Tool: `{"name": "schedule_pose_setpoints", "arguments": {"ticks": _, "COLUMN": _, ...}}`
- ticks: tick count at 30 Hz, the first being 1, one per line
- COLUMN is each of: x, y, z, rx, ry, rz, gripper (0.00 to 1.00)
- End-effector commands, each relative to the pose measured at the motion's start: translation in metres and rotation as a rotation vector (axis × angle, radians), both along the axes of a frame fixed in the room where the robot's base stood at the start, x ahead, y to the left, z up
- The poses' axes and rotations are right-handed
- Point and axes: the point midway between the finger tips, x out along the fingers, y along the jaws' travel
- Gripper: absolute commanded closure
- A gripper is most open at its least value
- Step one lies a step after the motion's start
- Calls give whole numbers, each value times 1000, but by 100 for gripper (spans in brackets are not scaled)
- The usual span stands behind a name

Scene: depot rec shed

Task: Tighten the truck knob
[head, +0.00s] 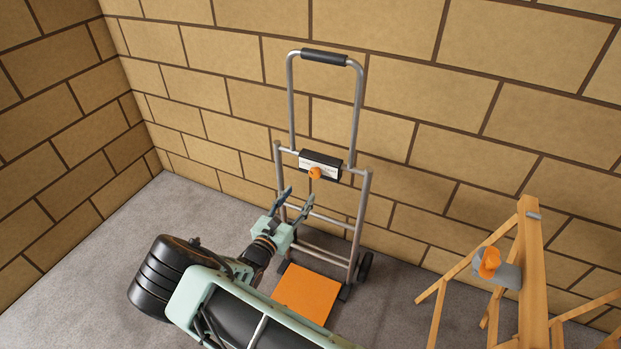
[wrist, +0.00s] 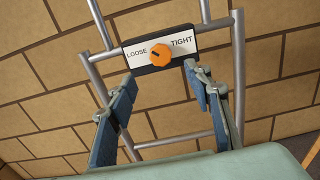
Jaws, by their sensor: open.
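The hand truck (head: 362,215) stands upright against the block wall. Its orange knob (head: 315,173) is on a small black box with a white plate across the frame. In the wrist view the knob (wrist: 160,54) sits between the words LOOSE on the left and TIGHT on the right. A dark mark on the knob points left, toward LOOSE. My gripper (head: 296,201) is open and empty, in front of and below the knob. In the wrist view its two fingers (wrist: 160,78) are spread to either side below the knob, apart from it.
An orange toe plate (head: 305,293) is at the truck's foot, with a black wheel (head: 365,267) beside it. A wooden stand (head: 531,270) at the right carries another orange knob (head: 489,262) on a grey fitting. The grey floor (head: 100,265) at left is clear.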

Motion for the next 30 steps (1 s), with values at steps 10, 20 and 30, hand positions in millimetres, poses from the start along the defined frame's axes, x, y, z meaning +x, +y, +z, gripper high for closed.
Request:
{"name": "schedule_pose_setpoints", "arguments": {"ticks": 10, "x": 60, "y": -23, "z": 0, "rx": 3, "ry": -1, "rz": -5, "gripper": 54}}
{"name": "schedule_pose_setpoints", "arguments": {"ticks": 20, "x": 92, "y": -34, "z": 0, "rx": 3, "ry": 1, "rz": -3, "gripper": 54}}
{"name": "schedule_pose_setpoints", "arguments": {"ticks": 30, "x": 94, "y": -35, "z": 1, "rx": 3, "ry": 1, "rz": -3, "gripper": 59}}
